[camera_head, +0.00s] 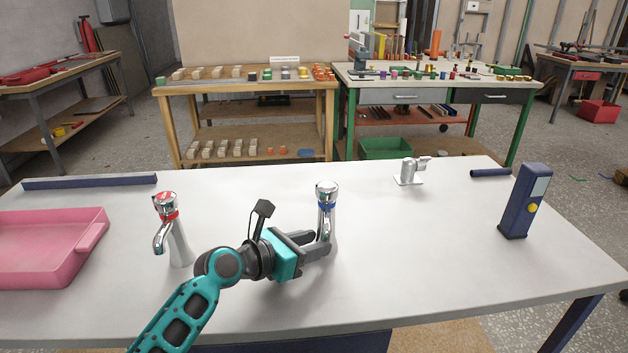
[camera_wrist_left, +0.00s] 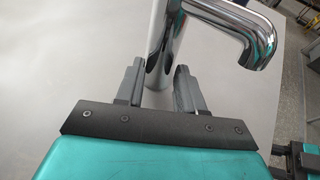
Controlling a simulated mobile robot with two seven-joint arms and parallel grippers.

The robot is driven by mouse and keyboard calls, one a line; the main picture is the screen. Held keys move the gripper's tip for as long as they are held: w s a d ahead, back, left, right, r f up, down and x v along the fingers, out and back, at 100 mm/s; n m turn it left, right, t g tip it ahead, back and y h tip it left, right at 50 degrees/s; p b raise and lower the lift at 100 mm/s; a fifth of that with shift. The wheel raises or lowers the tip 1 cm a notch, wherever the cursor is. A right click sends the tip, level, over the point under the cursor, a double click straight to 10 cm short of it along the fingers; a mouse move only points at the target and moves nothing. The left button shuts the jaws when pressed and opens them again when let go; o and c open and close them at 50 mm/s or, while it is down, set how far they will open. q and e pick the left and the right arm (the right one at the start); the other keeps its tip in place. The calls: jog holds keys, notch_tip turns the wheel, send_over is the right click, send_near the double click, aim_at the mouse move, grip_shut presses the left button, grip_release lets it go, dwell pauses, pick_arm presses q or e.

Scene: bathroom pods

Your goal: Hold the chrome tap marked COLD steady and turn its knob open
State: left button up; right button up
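The chrome tap with the blue ring (camera_head: 326,208) stands upright on the white table; no word COLD is readable on it. Its round knob (camera_head: 327,187) is on top, above the blue ring. My left gripper (camera_head: 327,247) is around the lower column of this tap. The spout (camera_wrist_left: 262,40) curves down to the right there. The knob is outside the wrist view. My right gripper is not in view.
A second chrome tap with a red ring (camera_head: 170,228) stands to the left, beside a pink tray (camera_head: 50,262). A small chrome fitting (camera_head: 410,170) and a dark blue upright box (camera_head: 525,200) are to the right. The table between them is clear.

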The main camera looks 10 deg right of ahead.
pick_arm(q)
grip_shut()
jog(key=c, duration=0.6)
grip_release()
jog(key=o, duration=1.6)
jog(key=shift+c, duration=0.2)
